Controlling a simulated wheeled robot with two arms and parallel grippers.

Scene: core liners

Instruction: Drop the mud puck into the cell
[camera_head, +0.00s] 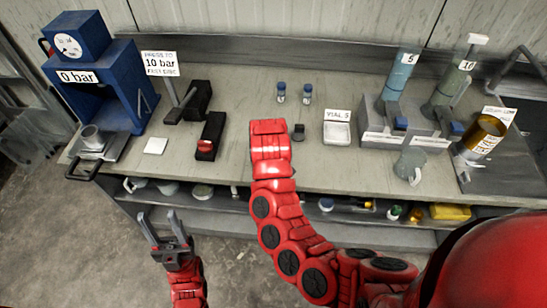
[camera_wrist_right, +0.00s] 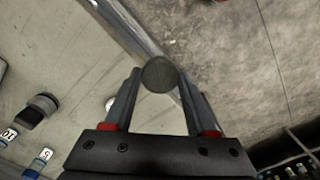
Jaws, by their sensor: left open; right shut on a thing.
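The mud puck (camera_wrist_right: 160,74) is a dark grey round disc in the right wrist view. My right gripper (camera_wrist_right: 159,90) is shut on it, one finger on each side, and holds it over what looks like the bench edge. In the head view my right forearm hides this gripper and the puck. A small grey metal cup (camera_head: 92,138), which looks like the cell, stands on a handled tray before the blue press at the bench's left end, well left of my right arm. My left gripper (camera_head: 160,228) is open and empty, in front of the bench and below its top.
The blue press (camera_head: 102,90) reads 0 bar. Black devices (camera_head: 210,135) and a white square (camera_head: 156,146) lie between it and my right arm. Two vials (camera_head: 281,92) stand at the back. Cylinders (camera_head: 398,75) and a grey mug (camera_head: 410,164) occupy the right.

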